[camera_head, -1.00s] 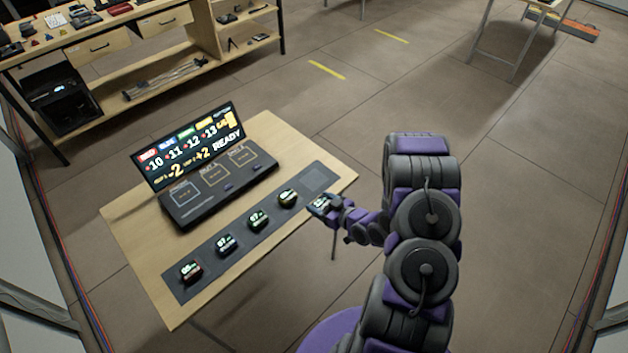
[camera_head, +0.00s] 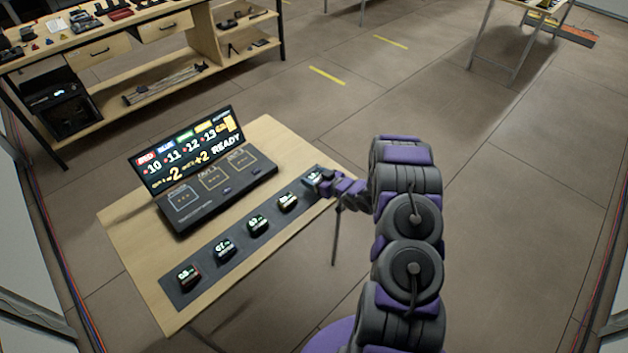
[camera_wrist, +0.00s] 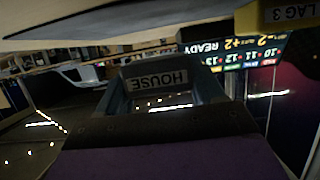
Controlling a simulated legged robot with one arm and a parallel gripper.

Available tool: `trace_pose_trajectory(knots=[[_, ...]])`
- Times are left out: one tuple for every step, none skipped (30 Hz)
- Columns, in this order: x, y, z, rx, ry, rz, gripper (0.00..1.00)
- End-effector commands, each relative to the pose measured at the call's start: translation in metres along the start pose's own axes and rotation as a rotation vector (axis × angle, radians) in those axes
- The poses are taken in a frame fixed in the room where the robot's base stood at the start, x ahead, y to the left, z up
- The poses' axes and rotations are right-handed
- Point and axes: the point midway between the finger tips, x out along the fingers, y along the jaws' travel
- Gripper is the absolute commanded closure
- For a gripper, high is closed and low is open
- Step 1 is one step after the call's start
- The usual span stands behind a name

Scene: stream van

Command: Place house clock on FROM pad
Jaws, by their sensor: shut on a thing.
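My gripper (camera_head: 320,184) is shut on the house clock (camera_head: 312,177), a small dark block with a pale lit face. It is over the far right end of the dark strip; I cannot tell whether it touches the strip. In the wrist view the clock (camera_wrist: 160,82) shows an upside-down HOUSE label between the fingers. The black console (camera_head: 215,195) stands to the left on the wooden table, with three outlined pads: left (camera_head: 184,197), middle (camera_head: 213,180), right (camera_head: 239,160). Their labels are too small to read, so I cannot tell which is FROM.
Several other clocks, such as the nearest one (camera_head: 188,276), sit along the dark strip (camera_head: 207,273). The lit screen (camera_head: 190,150) reading READY rises behind the pads. Table top (camera_head: 130,240) is bare at left.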

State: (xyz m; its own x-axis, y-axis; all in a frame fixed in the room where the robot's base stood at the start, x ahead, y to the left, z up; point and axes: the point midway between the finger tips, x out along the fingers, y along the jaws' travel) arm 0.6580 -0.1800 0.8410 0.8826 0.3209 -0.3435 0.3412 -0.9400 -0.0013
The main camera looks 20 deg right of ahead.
Motion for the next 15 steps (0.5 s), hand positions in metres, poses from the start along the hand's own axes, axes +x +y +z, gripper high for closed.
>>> trace_pose_trajectory(knots=[[0.002, 0.001, -0.001, -0.001, 0.001, -0.001, 0.66], [0.003, 0.002, -0.001, -0.001, 0.001, -0.001, 0.66], [0.004, 0.003, -0.001, 0.0, 0.001, -0.001, 0.66], [0.005, 0.003, -0.001, 0.0, 0.001, -0.001, 0.66], [0.006, 0.004, -0.002, 0.0, 0.002, -0.001, 0.66], [0.009, 0.006, -0.002, -0.001, 0.002, -0.001, 0.66], [0.011, 0.007, -0.003, -0.003, 0.002, -0.001, 0.66], [0.013, 0.009, -0.003, -0.003, 0.003, -0.001, 0.66], [0.017, 0.012, -0.004, -0.002, 0.002, 0.0, 0.66], [0.02, 0.012, 0.001, 0.0, 0.0, 0.0, 0.66], [0.021, 0.011, 0.009, 0.003, -0.002, -0.001, 0.66], [0.024, 0.011, 0.017, 0.004, -0.003, -0.001, 0.66], [0.025, 0.011, 0.02, 0.004, -0.003, -0.001, 0.66], [0.025, 0.011, 0.022, 0.003, -0.002, -0.001, 0.66], [0.026, 0.011, 0.024, 0.002, -0.002, -0.001, 0.66]])
